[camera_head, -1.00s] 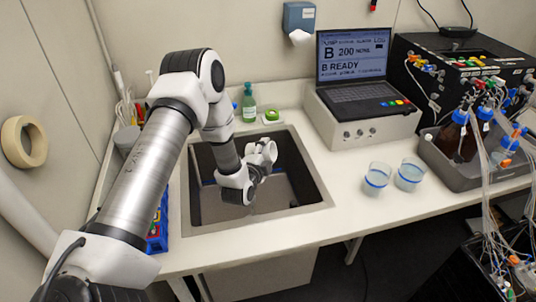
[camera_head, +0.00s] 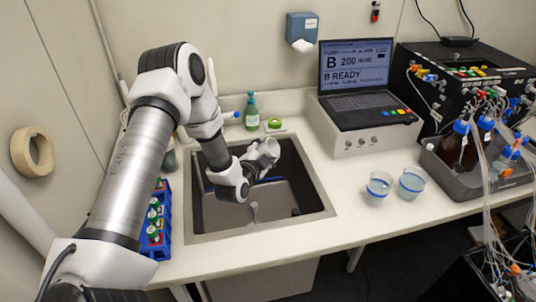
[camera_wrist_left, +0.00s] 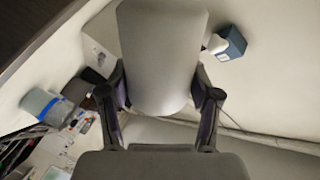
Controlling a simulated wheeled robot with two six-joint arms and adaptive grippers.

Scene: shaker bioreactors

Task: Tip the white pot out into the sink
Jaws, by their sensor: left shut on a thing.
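My left gripper (camera_head: 254,163) is over the sink (camera_head: 292,185), near its back edge, and is shut on the white pot (camera_head: 266,149). The pot is small in the head view and partly hidden by the fingers; it looks tilted onto its side. In the left wrist view the pot (camera_wrist_left: 162,55) is a pale, rounded shape between the two fingers (camera_wrist_left: 163,95). Its contents cannot be seen. My right gripper is not in view.
A blue rack with bottles (camera_head: 156,225) stands left of the sink. A green bottle (camera_head: 251,112) and a green tape roll (camera_head: 273,123) are behind it. Two blue-banded beakers (camera_head: 378,188), a laptop (camera_head: 357,85) and a grey tray of bottles (camera_head: 475,178) stand to the right.

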